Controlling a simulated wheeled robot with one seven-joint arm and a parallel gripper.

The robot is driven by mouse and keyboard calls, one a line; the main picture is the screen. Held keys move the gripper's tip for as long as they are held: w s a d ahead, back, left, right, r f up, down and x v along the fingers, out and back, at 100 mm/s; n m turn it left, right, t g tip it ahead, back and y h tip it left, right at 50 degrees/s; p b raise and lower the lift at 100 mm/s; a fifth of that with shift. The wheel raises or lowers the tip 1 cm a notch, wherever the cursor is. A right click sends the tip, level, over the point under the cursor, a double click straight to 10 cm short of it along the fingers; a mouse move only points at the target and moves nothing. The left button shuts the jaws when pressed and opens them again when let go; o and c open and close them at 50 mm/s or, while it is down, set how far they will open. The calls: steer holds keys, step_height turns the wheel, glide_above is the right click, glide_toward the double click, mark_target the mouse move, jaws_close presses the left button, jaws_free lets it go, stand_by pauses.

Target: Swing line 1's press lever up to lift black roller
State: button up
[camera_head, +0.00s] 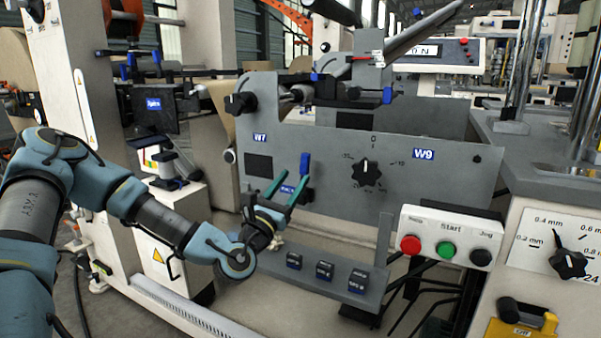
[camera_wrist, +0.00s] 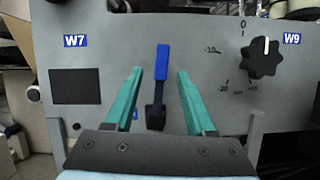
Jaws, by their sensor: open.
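The press lever has a blue handle (camera_head: 304,166) and a black lower arm, and stands upright on the grey side plate (camera_head: 440,180). In the wrist view the blue handle (camera_wrist: 162,62) lies between the two teal fingers of my gripper (camera_wrist: 159,72), with a gap on each side. The lever's black lower part (camera_wrist: 155,115) also shows between the fingers. My gripper (camera_head: 294,165) is open, with its fingers pointing at the plate. I cannot tell from these views how far the fingertips are from the handle in depth, nor which roller is the black one.
A dial knob (camera_head: 368,172) is on the plate to the lever's right. Several black blocks with blue labels (camera_head: 325,270) sit on a ledge below. A Start button box (camera_head: 450,236) stands at right. A grey post (camera_head: 385,235) rises from the ledge.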

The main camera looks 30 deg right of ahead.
steer(key=shift+v, duration=2)
